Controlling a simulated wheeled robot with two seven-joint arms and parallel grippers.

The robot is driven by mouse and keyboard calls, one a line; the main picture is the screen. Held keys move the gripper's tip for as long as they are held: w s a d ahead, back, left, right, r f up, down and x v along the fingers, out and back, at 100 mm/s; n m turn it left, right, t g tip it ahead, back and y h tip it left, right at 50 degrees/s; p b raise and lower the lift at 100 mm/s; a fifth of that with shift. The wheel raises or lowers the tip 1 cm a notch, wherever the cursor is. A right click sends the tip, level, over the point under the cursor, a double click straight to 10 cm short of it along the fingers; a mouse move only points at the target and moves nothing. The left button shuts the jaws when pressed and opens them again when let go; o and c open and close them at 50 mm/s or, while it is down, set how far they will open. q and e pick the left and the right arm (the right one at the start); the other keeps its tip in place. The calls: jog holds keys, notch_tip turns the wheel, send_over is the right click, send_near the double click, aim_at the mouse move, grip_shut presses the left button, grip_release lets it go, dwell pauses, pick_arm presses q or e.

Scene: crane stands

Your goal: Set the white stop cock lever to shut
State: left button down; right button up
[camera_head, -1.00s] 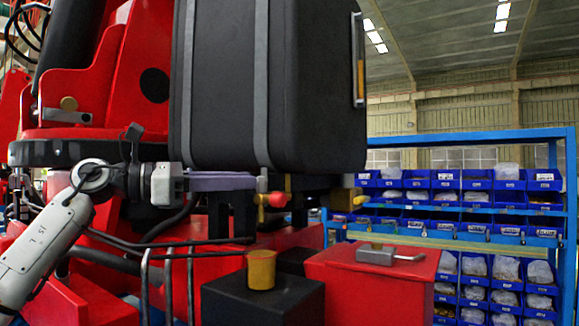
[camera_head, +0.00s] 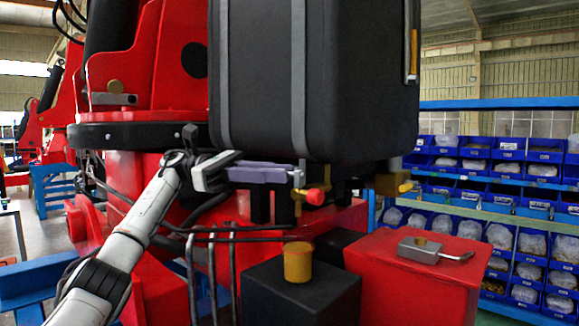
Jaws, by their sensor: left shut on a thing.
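My left gripper (camera_head: 297,174) reaches in from the left, below the big black case. Its purple-grey fingers are shut at a small brass stop cock (camera_head: 297,207) under the case. The white stop cock lever (camera_head: 302,172) shows only as a small pale bit at the fingertips; the fingers hide most of it, so I cannot read its angle. My right gripper is not in view.
The black case (camera_head: 340,80) hangs close above my gripper. Bent black pipes (camera_head: 213,265) stand below my wrist. A brass cylinder (camera_head: 297,261) sits on a black block, beside a red box (camera_head: 420,285) with a grey metal handle (camera_head: 433,251). Blue bin shelves stand right.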

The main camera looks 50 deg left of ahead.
pick_arm(q)
jog(key=shift+f, duration=0.1)
jog(key=c, duration=1.7)
grip_release()
jog(key=p+v, duration=0.2)
jog(key=v, duration=0.5)
jog(key=shift+s+a+p, duration=0.15)
jog(key=shift+a+p, duration=0.05)
jog(key=shift+p, duration=0.15)
jog(key=shift+c, duration=0.3)
